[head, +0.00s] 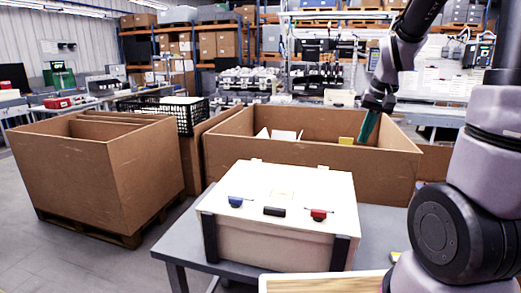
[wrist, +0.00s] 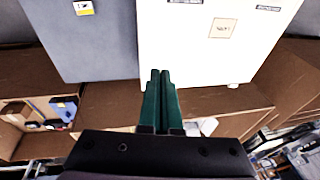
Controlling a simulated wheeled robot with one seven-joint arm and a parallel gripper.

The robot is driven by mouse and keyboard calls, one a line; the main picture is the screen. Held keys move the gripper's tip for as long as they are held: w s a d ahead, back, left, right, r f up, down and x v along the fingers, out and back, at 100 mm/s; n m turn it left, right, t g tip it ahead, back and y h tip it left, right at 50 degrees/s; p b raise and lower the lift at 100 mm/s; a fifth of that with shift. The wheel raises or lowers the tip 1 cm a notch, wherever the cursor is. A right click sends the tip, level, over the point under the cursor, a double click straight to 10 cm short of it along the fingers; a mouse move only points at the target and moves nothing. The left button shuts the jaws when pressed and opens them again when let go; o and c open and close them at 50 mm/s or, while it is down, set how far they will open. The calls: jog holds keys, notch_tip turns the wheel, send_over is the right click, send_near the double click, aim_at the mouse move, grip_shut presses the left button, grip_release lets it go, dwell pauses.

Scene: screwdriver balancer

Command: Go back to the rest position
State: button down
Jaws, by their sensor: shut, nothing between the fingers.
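The grey table (head: 182,251) has bare surface to the left of the case. The large cardboard box (head: 240,160) stands behind it. Another cardboard box (head: 85,175) sits on a pallet at left, near a black crate (head: 185,116). A wooden board (head: 325,284) lies at the front.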

jog(key=s+a+r+t, duration=0.2)
jog(key=s+r, duration=0.4)
jog(key=s, duration=0.2)
jog(key=s+a+r+t, duration=0.2)
jog(key=s+a+r, duration=0.1)
jog(key=s+r, duration=0.4)
jog(key=shift+s+a+r+y, duration=0.15)
jog(key=shift+s+r+y, duration=0.05)
jog(key=shift+s+y, duration=0.15)
